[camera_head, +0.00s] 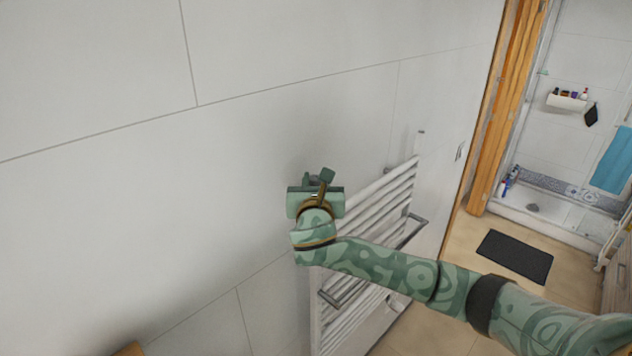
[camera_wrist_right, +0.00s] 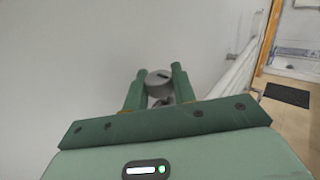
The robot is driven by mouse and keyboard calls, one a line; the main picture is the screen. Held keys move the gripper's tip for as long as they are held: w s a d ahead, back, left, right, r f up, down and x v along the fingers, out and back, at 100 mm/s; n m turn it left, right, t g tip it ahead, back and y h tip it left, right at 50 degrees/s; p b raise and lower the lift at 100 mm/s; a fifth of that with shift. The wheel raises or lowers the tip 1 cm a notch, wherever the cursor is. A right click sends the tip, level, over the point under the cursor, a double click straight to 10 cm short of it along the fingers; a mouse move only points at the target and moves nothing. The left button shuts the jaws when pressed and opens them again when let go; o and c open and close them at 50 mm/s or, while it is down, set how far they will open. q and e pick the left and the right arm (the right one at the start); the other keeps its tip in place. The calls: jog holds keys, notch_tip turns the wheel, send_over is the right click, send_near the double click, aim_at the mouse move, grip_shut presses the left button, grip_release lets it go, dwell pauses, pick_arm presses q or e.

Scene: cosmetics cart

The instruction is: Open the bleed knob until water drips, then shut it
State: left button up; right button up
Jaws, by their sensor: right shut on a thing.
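The bleed knob (camera_wrist_right: 159,82) is a small grey round knob with a dark slot, seen in the right wrist view between my right gripper's fingers. My right gripper (camera_head: 318,180) is at the top left corner of the white towel radiator (camera_head: 403,178), close to the wall. The right gripper also shows in the right wrist view (camera_wrist_right: 157,84), with its two green fingers shut on the knob. In the head view the gripper and hand hide the knob. I see no water drops. My left gripper is not in view.
A pale tiled wall (camera_head: 100,200) stands right behind the radiator. Grey bars (camera_head: 410,230) stick out from the radiator's front. To the right are a wooden door frame (camera_head: 490,110), a dark mat (camera_head: 514,256) on the open floor and a shower (camera_head: 560,190).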

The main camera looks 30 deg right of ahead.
jog(key=shift+r, duration=0.25)
jog(key=o, duration=0.9)
jog(key=shift+o, duration=0.3)
jog(key=shift+w+f, duration=0.1)
jog(key=shift+s+a+f, duration=0.15)
jog(key=shift+s+a, duration=0.1)
jog(key=shift+s, duration=0.2)
jog(key=b+v, duration=0.4)
jog(key=v, duration=1.1)
jog(key=shift+s, duration=0.2)
